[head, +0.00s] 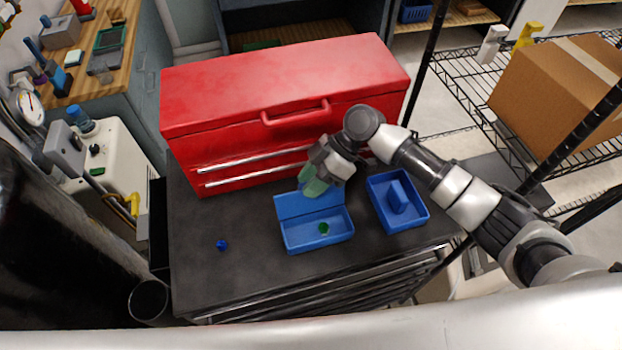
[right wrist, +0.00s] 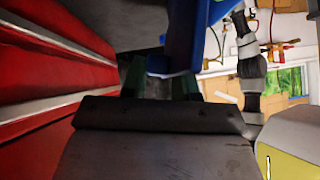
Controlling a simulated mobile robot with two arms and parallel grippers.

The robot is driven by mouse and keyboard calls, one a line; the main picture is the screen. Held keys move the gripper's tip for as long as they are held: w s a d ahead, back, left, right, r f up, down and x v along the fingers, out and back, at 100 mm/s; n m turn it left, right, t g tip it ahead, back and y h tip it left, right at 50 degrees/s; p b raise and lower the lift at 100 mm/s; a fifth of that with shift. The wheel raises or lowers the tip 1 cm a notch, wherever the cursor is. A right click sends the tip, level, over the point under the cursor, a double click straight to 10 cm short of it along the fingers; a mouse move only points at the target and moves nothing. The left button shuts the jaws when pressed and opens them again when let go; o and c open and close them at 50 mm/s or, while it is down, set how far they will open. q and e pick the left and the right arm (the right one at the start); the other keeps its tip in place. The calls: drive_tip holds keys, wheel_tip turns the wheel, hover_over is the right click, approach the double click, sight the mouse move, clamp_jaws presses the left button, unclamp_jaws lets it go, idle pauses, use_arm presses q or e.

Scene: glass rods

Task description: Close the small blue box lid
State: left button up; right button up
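The small blue box (head: 318,238) stands on the dark worktop with a small green piece (head: 324,228) inside. Its blue lid (head: 308,204) stands open along the back edge. My right gripper (head: 314,187), with green fingers, points down at the top of the lid from behind, close to it or touching. In the right wrist view the green fingers (right wrist: 160,82) show a little apart, with blue surface (right wrist: 183,38) just beyond them. I cannot tell whether they grip the lid. My left gripper is not in view.
A red tool chest (head: 285,95) stands close behind the box and beside my right gripper. A blue tray (head: 414,219) with a blue block (head: 397,196) sits to the right. A small blue piece (head: 222,245) lies left on bare worktop (head: 215,280).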

clamp_jaws()
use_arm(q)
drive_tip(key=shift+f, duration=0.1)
use_arm(e)
drive_tip(key=shift+s, duration=0.1)
idle(0.3)
drive_tip(key=shift+s+d+r+n+t+y+b, duration=0.15)
drive_tip(key=shift+s+n+t+b, duration=0.25)
drive_tip(key=shift+s+t+b, duration=0.25)
drive_tip(key=shift+s+d+r+n+t+y+b, duration=0.15)
drive_tip(key=shift+s+n+t+b, duration=0.3)
drive_tip(key=shift+t, duration=0.3)
use_arm(q)
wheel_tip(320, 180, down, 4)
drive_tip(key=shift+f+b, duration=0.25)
drive_tip(key=shift+b, duration=1)
use_arm(e)
drive_tip(key=s+t, duration=0.1)
drive_tip(key=s+n+t, duration=0.1)
drive_tip(key=shift+s+d+t+y, duration=0.1)
drive_tip(key=shift+d+t+y, duration=0.1)
drive_tip(key=shift+t+y, duration=0.1)
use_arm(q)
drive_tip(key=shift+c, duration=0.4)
